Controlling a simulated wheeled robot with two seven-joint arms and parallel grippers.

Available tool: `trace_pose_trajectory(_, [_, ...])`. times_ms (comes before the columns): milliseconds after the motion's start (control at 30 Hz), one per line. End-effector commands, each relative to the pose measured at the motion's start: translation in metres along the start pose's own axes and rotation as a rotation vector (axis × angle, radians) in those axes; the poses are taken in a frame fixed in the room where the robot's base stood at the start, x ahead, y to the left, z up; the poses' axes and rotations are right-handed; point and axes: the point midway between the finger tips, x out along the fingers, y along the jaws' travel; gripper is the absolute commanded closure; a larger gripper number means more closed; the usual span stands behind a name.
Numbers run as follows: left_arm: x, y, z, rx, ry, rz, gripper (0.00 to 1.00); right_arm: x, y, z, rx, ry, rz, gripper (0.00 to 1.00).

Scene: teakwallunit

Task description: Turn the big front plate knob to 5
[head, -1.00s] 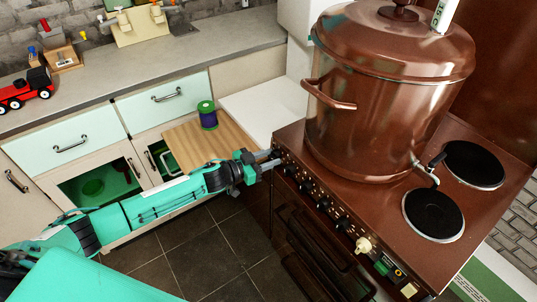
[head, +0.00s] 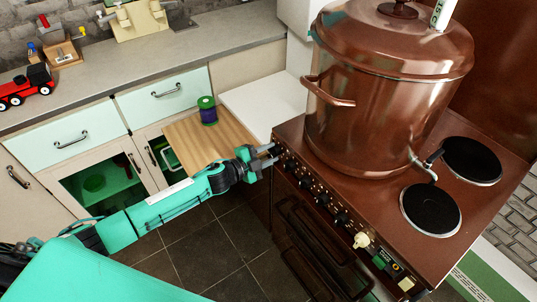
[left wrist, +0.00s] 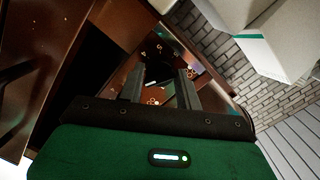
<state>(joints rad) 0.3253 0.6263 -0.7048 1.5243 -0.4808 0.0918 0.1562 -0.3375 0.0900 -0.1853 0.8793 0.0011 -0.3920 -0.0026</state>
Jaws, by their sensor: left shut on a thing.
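The brown stove (head: 385,205) stands on the right, with a row of dark knobs along its front panel (head: 322,200). My left gripper (head: 275,154) reaches from the left to the far-left end of this row. It is shut on a knob there, which its fingers mostly hide. In the left wrist view, the two fingers (left wrist: 161,88) point at the dark panel with small orange markings (left wrist: 191,74). The knob's pointer and the number it stands at cannot be read. The big front plate (head: 431,208) is black and bare. My right gripper is not in view.
A large copper pot (head: 380,110) with a tap stands on the stove, above the gripper. A pale knob (head: 362,241) sits farther along the panel. A wooden board (head: 205,142) with a purple-green spool (head: 208,112) lies left of my gripper. Dark floor below is clear.

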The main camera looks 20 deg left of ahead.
Motion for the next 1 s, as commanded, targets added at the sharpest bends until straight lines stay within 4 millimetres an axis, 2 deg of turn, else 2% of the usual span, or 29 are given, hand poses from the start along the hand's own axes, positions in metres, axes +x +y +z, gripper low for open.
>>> trace_pose_trajectory(467, [0.001,0.0,0.0,0.452,-0.032,-0.053,0.88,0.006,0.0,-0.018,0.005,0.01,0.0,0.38])
trace_pose_trajectory(767, [0.001,0.002,0.0,0.733,-0.053,-0.082,0.88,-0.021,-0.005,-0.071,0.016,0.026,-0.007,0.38])
trace_pose_trajectory(1000, [0.001,0.002,0.0,0.961,-0.068,-0.107,0.88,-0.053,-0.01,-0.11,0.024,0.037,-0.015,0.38])
